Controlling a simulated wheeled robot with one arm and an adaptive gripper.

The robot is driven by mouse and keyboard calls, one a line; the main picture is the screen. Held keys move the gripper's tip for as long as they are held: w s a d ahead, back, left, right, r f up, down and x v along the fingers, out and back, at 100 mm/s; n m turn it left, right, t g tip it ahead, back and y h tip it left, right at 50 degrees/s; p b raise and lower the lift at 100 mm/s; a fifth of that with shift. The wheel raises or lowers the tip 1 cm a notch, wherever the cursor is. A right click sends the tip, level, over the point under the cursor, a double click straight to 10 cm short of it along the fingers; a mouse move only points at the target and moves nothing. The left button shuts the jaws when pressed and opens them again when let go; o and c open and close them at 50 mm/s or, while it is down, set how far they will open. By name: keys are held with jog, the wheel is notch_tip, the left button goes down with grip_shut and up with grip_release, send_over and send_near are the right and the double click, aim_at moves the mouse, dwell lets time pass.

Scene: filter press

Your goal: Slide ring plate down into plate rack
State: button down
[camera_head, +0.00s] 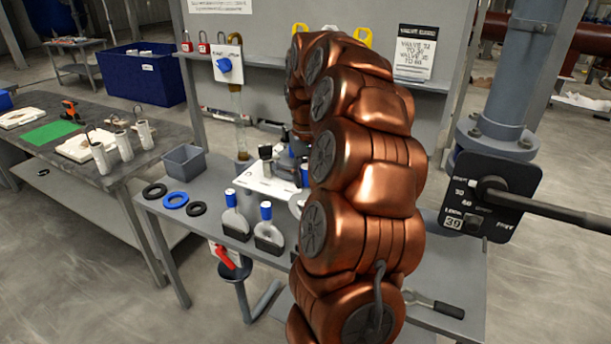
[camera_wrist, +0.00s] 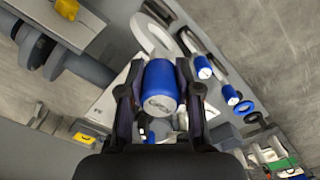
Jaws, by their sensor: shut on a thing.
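My gripper (camera_wrist: 157,75) is shut on a blue cylindrical handle (camera_wrist: 160,90) in the wrist view. A pale ring (camera_wrist: 139,32) with an open middle shows just beyond this handle and looks like the ring plate's body. In the head view my copper arm hides the gripper and most of this plate; a blue bit of handle (camera_head: 305,174) and a pale edge show beside the arm. Two plates with blue handles (camera_head: 234,216) (camera_head: 268,231) stand upright in dark holders on the grey bench. Whether the held plate touches a rack slot cannot be told.
Black and blue gaskets (camera_head: 175,200) and a grey bin (camera_head: 184,162) lie on the bench's left. A pipe with a lever box (camera_head: 487,196) is at right. A wrench (camera_head: 435,305) lies at front right.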

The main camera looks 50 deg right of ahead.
aim_at(306, 193)
jog(key=shift+a+f+b, duration=0.1)
jog(key=shift+f+b, duration=0.4)
jog(key=shift+f, duration=4.9)
jog(key=shift+f+b, duration=1.65)
jog(key=shift+f, duration=1)
jog(key=c, duration=0.7)
grip_release()
notch_tip(306, 193, up, 12)
